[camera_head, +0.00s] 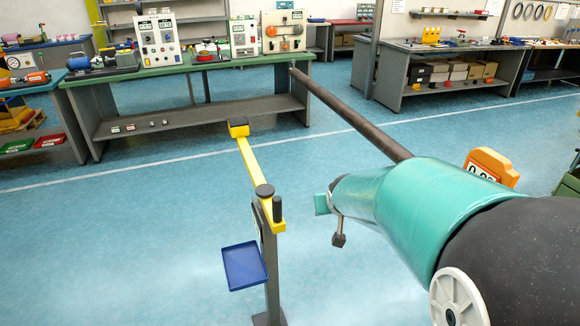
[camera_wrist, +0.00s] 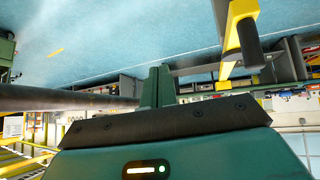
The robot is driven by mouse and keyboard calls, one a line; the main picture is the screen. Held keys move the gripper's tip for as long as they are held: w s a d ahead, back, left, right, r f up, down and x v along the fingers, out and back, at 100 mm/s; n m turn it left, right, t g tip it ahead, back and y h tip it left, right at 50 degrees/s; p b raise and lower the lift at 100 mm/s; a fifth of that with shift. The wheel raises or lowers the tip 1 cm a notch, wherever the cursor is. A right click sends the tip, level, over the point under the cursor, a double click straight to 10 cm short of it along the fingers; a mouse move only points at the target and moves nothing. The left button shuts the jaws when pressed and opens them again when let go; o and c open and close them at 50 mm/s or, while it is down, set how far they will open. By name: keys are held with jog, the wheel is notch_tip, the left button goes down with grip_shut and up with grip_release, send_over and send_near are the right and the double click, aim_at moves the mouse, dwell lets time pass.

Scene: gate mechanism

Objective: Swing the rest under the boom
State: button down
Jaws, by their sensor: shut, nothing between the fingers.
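The rest is a yellow bar (camera_head: 252,165) with a dark pad (camera_head: 238,128) at its far end, pivoted on a grey post (camera_head: 270,262). A black upright handle (camera_head: 277,208) stands at its near end; the handle also shows in the wrist view (camera_wrist: 250,43). The boom is a long dark pole (camera_head: 350,115), right of the rest in the head view and at left in the wrist view (camera_wrist: 60,98). The pad lies left of the boom, not under it. My gripper (camera_head: 321,204) is shut and empty, right of the handle and apart from it. Its fingers show in the wrist view (camera_wrist: 158,86).
A blue tray (camera_head: 244,266) is fixed to the post. An orange display (camera_head: 490,166) shows partly behind my arm, which hides the boom's near part. A green-topped bench (camera_head: 180,70) stands behind. The blue floor left of the post is clear.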

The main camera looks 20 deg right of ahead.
jog(key=s+a+r+n+g+y, duration=0.1)
jog(key=s+a+r, duration=0.2)
jog(key=s+a, duration=0.4)
jog(key=s+a+r+n+g+y, duration=0.1)
jog(key=s+a+r, duration=0.3)
jog(key=s+a, duration=0.4)
jog(key=s, duration=0.6)
jog(key=shift+s+r+y, duration=0.15)
jog(key=shift+r+y, duration=0.1)
jog(key=shift+y, duration=0.15)
jog(key=shift+a, duration=0.2)
